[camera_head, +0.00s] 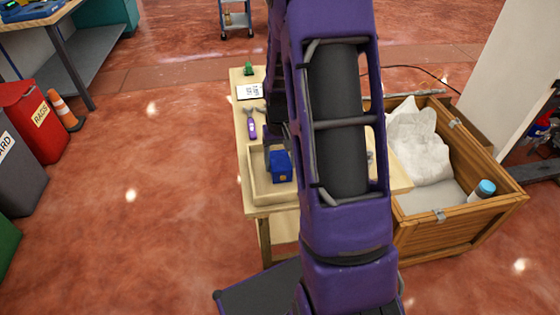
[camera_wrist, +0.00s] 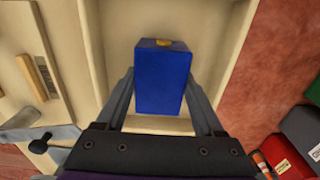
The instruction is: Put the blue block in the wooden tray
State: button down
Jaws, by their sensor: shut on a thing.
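The blue block (camera_head: 281,167) has a small yellow spot on one face. It is held between the two fingers of my gripper (camera_wrist: 160,108), and the block (camera_wrist: 162,78) fills the middle of the wrist view. The wooden tray (camera_head: 256,189) is a shallow pale box at the near end of the workbench. In the wrist view the tray's wall (camera_wrist: 232,60) runs along the right side, with the block over the tray's inside. I cannot tell whether the block touches the tray floor. My arm hides the right part of the tray in the head view.
A purple-handled hammer (camera_head: 251,125), a white card or device (camera_head: 250,91) and a small green item (camera_head: 248,69) lie farther back on the bench (camera_head: 241,140). A wooden crate (camera_head: 450,222) with a white bag (camera_head: 420,145) stands to the right. Open floor lies to the left.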

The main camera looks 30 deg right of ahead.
aim_at(280, 160)
grip_release()
notch_tip(280, 160, up, 12)
jog(key=p, duration=0.2)
jog(key=shift+r, duration=0.15)
dwell(0.6)
